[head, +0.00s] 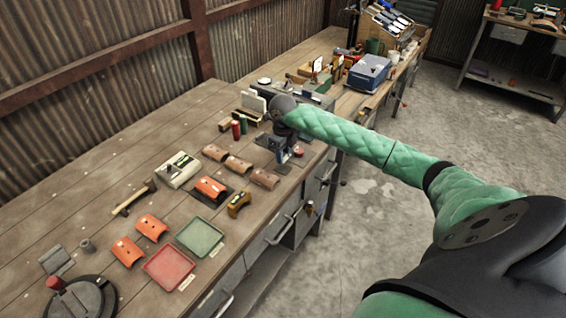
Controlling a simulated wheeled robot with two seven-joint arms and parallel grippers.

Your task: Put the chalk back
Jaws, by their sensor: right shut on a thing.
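My right arm reaches in from the right, over the front edge of the workbench. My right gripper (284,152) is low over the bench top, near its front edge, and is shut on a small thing. The dark wrist and fingers mostly hide what it holds, so I cannot make out its shape or whether it touches the bench. I cannot pick out the chalk clearly anywhere in view. A small red thing (299,152) lies right beside the gripper. My left gripper is not in view.
Left of the gripper are brown curved pieces (238,165), an orange curved piece (211,188), a yellow-brown tool (239,203) and red and green cylinders (236,130). Red (168,269) and green (200,236) trays lie nearer. A blue box (369,72) stands farther back.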

